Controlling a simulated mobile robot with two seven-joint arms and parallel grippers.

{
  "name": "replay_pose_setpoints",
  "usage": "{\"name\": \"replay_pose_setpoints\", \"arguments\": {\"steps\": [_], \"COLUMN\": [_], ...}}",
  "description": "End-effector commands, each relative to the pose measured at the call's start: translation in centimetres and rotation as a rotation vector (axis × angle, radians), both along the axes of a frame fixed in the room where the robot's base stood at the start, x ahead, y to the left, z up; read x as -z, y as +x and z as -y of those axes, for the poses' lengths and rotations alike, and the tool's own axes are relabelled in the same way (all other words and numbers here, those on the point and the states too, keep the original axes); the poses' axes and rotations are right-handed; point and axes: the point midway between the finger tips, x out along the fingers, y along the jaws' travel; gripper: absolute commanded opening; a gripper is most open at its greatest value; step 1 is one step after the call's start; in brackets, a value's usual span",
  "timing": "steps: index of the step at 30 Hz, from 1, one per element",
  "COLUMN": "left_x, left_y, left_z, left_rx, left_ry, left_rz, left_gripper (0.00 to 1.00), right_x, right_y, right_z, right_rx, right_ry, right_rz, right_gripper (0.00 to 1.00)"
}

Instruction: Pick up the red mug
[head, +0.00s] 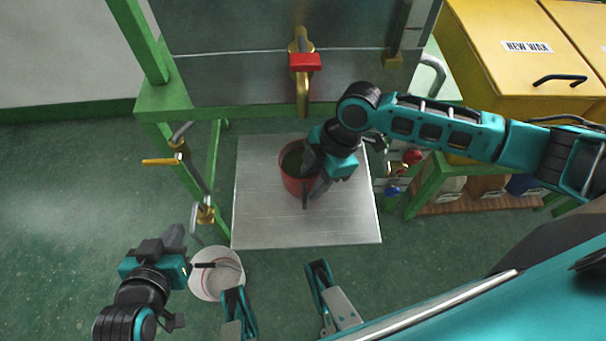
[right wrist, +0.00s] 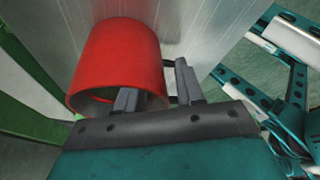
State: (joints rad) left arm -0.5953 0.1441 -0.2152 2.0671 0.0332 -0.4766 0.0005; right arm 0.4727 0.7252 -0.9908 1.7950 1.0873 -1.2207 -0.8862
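The red mug (head: 291,184) stands upright on the metal plate (head: 262,222) below the tap. It fills the upper left of the right wrist view (right wrist: 118,55), its open end towards my gripper. My right gripper (head: 309,180) is over the mug's right side, hiding part of it. In the right wrist view its fingers (right wrist: 158,88) are apart: one overlaps the mug's rim, the other is outside the wall. Whether either touches the mug is unclear. My left gripper (head: 189,250) is open and empty at the lower left, far from the mug.
A brass tap (head: 303,85) with a red handle hangs from the grey tank (head: 230,60) just above the mug. A white bucket (head: 207,284) is beside my left gripper. Green frame legs (head: 150,100) stand left; yellow bins (head: 505,60) stand at upper right.

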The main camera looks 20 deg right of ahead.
Motion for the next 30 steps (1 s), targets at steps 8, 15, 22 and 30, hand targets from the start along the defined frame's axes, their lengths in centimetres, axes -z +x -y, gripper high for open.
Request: {"name": "replay_pose_setpoints", "arguments": {"steps": [8, 15, 22, 30], "left_x": [-0.09, -0.14, -0.17, -0.2], "left_y": [0.04, 0.16, 0.2, 0.19], "left_z": [-0.1, -0.24, -0.28, -0.26], "left_rx": [0.001, 0.006, 0.006, 0.006], "left_ry": [0.003, 0.01, 0.01, 0.01], "left_rz": [0.002, 0.005, 0.006, 0.006], "left_gripper": [0.0, 0.0, 0.0, 0.0], "right_x": [-0.11, -0.12, -0.11, -0.23], "right_y": [0.01, 0.0, 0.0, 0.08], "right_z": [0.02, 0.03, 0.04, -0.01], "right_rx": [0.0, 0.0, 0.0, 0.0], "right_ry": [0.0, 0.0, 0.0, 0.002], "right_rz": [0.0, 0.0, 0.0, 0.003], "right_gripper": [0.23, 0.0, 0.0, 0.0]}}
